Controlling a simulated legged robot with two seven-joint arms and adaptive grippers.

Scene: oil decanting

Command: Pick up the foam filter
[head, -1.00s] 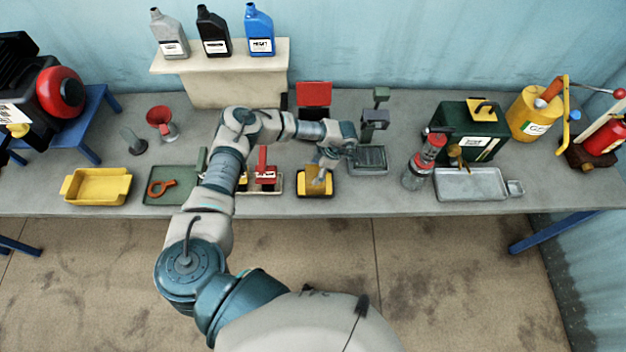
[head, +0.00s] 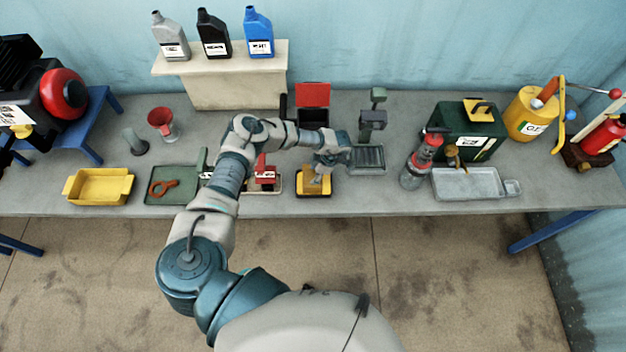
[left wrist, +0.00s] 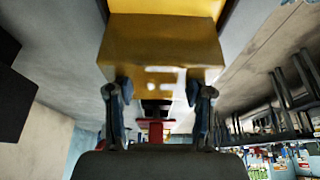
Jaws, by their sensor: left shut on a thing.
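In the left wrist view a yellow-amber block (left wrist: 163,48) fills the top middle, between the fingertips of my left gripper (left wrist: 159,92). The gripper is shut on it. I cannot tell whether the block is clear of the tray. My right gripper is not in view.
A red-lidded dark bin (head: 312,97) stands behind the foam filter, with a grey-green stand (head: 368,158) to its right. A red part (head: 265,174) sits to the left.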

